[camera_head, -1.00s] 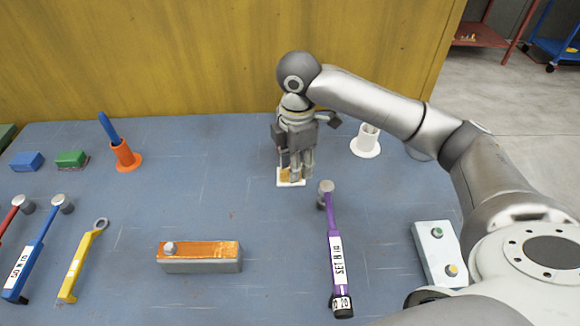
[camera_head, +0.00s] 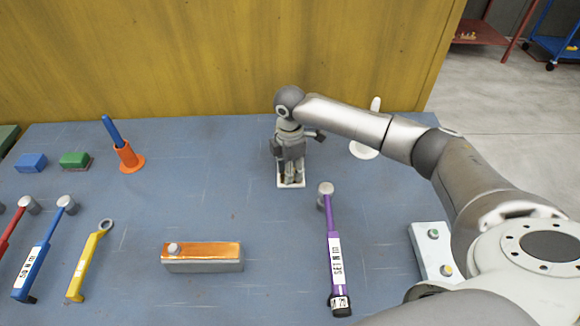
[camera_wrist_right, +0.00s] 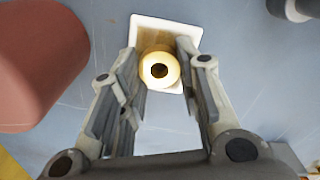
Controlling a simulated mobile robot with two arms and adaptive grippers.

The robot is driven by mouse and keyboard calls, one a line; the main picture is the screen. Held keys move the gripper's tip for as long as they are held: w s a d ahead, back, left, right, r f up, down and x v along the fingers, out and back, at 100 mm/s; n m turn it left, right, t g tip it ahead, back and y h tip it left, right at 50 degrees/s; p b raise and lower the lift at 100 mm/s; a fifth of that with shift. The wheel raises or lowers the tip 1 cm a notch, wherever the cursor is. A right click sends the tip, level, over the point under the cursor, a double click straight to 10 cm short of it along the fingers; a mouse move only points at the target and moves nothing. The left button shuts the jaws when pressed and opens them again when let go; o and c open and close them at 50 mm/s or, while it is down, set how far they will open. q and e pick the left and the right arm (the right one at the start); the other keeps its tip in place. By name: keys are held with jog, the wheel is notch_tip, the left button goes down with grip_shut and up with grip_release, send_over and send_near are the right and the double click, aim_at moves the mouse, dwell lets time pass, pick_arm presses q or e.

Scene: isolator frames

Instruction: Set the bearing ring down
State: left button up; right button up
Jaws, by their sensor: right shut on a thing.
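The bearing ring (camera_wrist_right: 159,71), pale gold with a dark hole, sits between the fingers of my right gripper (camera_wrist_right: 160,60) in the right wrist view. A white square plate (camera_wrist_right: 150,24) lies under it; I cannot tell whether the ring touches the plate. My left gripper is not in view.
A purple-handled hammer (camera_head: 334,240) lies to the right in front of the plate. An orange-topped block (camera_head: 203,262) is at front left. A white round-based stand (camera_head: 362,151) is partly behind my right arm.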

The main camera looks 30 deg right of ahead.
jog(key=shift+f, duration=0.2)
jog(key=o, duration=1)
jog(key=shift+o, duration=0.2)
jog(key=shift+r, duration=0.1)
notch_tip(320, 180, up, 12)
jog(key=b, duration=0.2)
jog(key=shift+s, duration=0.1)
